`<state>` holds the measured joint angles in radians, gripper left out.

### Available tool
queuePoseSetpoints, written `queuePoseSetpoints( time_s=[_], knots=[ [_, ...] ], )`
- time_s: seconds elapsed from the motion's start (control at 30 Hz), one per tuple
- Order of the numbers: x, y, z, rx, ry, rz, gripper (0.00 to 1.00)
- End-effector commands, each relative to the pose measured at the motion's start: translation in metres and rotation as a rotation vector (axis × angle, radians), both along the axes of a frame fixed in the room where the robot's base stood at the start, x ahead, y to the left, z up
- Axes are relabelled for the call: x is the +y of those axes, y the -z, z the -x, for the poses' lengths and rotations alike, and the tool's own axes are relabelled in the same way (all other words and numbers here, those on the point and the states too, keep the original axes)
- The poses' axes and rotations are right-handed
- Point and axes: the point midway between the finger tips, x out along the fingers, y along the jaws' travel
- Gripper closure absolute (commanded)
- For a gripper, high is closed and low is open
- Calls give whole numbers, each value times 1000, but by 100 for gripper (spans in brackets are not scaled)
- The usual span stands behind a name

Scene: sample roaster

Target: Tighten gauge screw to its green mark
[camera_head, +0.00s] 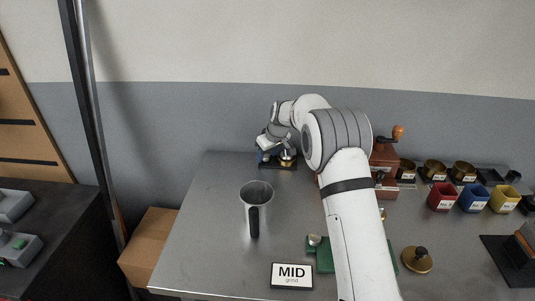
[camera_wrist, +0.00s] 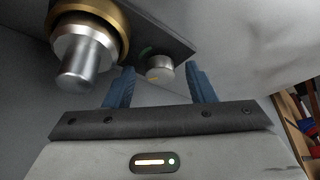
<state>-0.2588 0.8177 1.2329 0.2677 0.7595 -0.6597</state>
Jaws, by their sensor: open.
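The gauge screw (camera_wrist: 160,66) is a short silver knob on a dark plate (camera_wrist: 165,30) in the wrist view. A yellow mark shows on the knob's edge, and a green mark (camera_wrist: 145,51) lies on the plate beside it, apart from the yellow one. My gripper (camera_wrist: 160,80) is open, one blue finger on each side of the knob, with a visible gap to each. In the head view my gripper (camera_head: 268,146) is at the back of the table, over the small dark base (camera_head: 278,166) of the gauge. The screw cannot be made out there.
A brass collar with a steel cylinder (camera_wrist: 82,55) stands close to my left finger. In the head view a steel jug (camera_head: 256,200), a "MID grind" sign (camera_head: 291,275), a brown grinder (camera_head: 384,160) and several cups share the steel table (camera_head: 205,235). Its left part is clear.

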Motion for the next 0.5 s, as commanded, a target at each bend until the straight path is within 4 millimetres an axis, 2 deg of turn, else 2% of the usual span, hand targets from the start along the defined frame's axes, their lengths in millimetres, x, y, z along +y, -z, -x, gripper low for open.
queuePoseSetpoints(
  time_s=[0.13,0.5],
  knots=[
    [0,0,0,0,0,0,50],
    [0,0,0,0,0,0,81]
  ],
)
